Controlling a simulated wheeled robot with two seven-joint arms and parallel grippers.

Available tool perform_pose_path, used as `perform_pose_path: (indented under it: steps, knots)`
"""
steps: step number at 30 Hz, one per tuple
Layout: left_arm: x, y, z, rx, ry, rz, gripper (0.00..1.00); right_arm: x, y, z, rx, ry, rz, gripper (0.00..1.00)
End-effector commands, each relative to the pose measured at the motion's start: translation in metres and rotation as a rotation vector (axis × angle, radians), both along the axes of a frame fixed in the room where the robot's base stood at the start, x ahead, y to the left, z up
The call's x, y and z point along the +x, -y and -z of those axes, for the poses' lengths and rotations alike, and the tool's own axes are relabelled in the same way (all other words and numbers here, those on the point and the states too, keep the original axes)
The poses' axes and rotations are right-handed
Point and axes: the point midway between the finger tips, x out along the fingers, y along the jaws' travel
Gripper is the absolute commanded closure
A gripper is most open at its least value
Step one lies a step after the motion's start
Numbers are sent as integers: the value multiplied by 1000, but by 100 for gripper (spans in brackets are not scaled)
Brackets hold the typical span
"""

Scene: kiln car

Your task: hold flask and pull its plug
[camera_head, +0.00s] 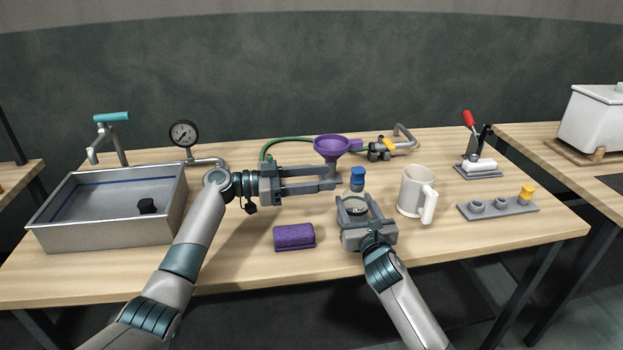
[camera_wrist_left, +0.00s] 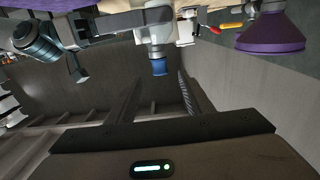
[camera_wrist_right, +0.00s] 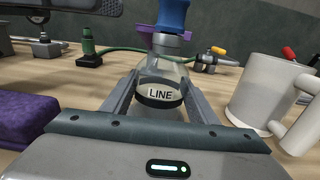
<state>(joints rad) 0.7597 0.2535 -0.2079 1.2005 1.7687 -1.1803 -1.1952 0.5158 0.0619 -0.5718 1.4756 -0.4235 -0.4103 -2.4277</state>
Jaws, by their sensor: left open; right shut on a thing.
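A clear glass flask (camera_wrist_right: 160,72) with a dark band and a label reading "LINE" stands upright between the fingers of my right gripper (camera_wrist_right: 160,100), which is shut on its body. The flask is partly hidden in the head view (camera_head: 355,207). A blue plug (camera_head: 357,176) sits in its neck; it also shows in the right wrist view (camera_wrist_right: 173,14) and the left wrist view (camera_wrist_left: 159,67). My left gripper (camera_head: 336,180) is open and empty, level with the plug and just left of it. In the left wrist view the plug lies ahead of the fingertips, apart from them.
A purple funnel (camera_head: 332,146) stands close behind my left gripper. A white mug (camera_head: 416,192) stands right of the flask. A purple sponge (camera_head: 294,237) lies in front of my left gripper. A metal sink (camera_head: 110,215) is at left; a grey block with pegs (camera_head: 498,208) is at right.

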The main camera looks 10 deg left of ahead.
Motion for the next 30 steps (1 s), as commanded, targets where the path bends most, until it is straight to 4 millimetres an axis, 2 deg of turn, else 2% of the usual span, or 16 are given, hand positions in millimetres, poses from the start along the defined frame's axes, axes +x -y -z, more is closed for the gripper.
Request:
perform_pose_path:
  steps: [12,18,30]
  knots:
    - [19,62,-1,-1,-1,3,53,0,0,0,0,0,0,75]
    - [27,84,0,-1,-1,2,53,0,0,0,0,0,0,75]
    - [30,94,0,0,0,0,53,0,0,0,0,0,0,75]
